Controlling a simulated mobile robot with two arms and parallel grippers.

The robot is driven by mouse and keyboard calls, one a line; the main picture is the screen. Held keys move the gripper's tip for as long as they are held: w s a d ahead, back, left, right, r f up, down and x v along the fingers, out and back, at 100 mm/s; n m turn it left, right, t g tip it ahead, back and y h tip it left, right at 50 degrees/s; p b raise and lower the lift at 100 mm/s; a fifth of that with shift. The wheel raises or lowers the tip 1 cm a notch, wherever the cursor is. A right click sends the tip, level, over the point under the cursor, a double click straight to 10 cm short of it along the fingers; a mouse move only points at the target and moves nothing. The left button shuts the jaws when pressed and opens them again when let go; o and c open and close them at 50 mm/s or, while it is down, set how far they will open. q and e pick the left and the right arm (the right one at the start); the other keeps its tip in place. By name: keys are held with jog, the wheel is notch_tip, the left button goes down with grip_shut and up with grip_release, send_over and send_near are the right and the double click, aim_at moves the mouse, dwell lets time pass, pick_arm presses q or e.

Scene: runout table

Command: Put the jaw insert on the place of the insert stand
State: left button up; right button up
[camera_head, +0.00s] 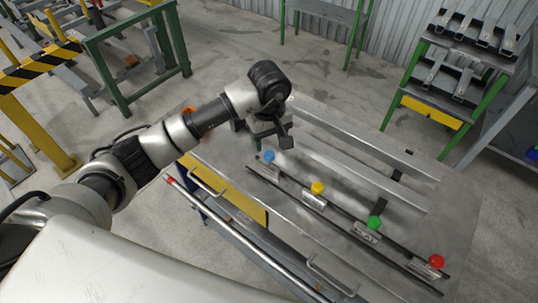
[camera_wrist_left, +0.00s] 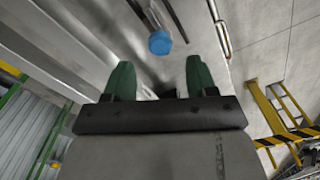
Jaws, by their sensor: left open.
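My left gripper (camera_head: 266,130) hangs over the far left part of the metal runout table (camera_head: 330,120). In the left wrist view its two dark green fingers (camera_wrist_left: 160,72) are apart with nothing between them. A blue knob (camera_head: 268,155) is on the table just below the gripper in the head view; it also shows beyond the fingertips in the left wrist view (camera_wrist_left: 160,42). I cannot tell for certain which thing is the jaw insert or which is the insert stand. My right gripper is not in view.
A yellow knob (camera_head: 317,187), a green knob (camera_head: 374,222) and a red knob (camera_head: 436,261) follow along dark rails, with small labelled blocks beside them. Long metal profiles (camera_head: 365,145) lie behind. A green-legged rack (camera_head: 455,75) with several metal pieces stands at the upper right.

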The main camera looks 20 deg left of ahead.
pick_arm(q)
jog(key=shift+r+b, duration=0.5)
jog(key=shift+r, duration=1.65)
